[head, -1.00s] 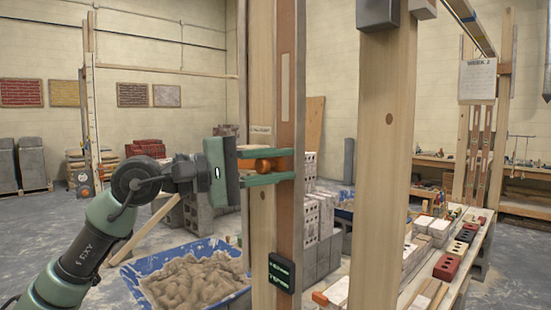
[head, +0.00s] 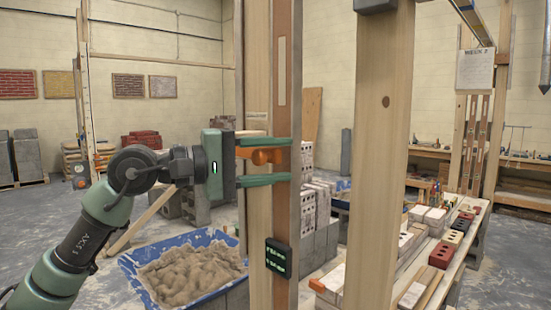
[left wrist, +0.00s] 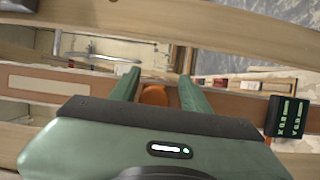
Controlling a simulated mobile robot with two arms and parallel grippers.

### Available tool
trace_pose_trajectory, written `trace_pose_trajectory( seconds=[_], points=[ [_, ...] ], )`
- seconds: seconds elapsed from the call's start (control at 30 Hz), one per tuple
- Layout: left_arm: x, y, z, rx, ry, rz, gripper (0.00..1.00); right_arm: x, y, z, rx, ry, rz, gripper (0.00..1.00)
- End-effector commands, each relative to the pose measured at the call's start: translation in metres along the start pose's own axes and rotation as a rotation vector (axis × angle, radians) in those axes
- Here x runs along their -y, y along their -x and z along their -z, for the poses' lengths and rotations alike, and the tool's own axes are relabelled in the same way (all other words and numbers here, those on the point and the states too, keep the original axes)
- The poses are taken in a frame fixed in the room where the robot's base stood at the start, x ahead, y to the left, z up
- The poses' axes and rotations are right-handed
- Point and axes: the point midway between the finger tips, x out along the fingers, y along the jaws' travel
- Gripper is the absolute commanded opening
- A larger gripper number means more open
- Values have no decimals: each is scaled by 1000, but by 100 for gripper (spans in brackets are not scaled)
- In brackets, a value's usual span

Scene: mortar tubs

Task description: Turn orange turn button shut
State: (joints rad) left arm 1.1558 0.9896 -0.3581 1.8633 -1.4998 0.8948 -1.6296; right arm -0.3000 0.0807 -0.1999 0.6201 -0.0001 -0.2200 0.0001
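The orange turn button (head: 262,156) sits on the face of the upright wooden post (head: 258,215), with its bar lying roughly level in the head view. In the left wrist view the round orange knob (left wrist: 154,95) shows between the fingers, and its bar is mostly hidden. My left gripper (head: 288,160) is open, with one green finger above the button and one below it. The fingers (left wrist: 160,76) appear apart from the knob on both sides. My right gripper is in neither view.
A small dark display box (head: 278,257) is on the post below the button. A second thick post (head: 380,190) stands to the right. A blue tub (head: 140,262) of mortar is on the floor at left, and a bench (head: 450,270) with bricks is at right.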

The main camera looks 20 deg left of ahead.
Motion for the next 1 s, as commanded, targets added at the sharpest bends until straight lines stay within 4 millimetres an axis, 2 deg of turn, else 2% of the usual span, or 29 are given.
trace_pose_trajectory(
  seconds=[0.27, 0.6, 0.7, 1.0],
  points=[
    [-1, 7, 1, -2, 1, -5, 47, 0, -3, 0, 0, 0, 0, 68],
    [3, 61, 1, -4, 0, -1, 47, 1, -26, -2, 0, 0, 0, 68],
    [2, 72, 1, -3, 0, -2, 47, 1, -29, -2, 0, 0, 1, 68],
    [0, 78, 0, 0, 1, -1, 47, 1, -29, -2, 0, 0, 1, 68]
  ],
)
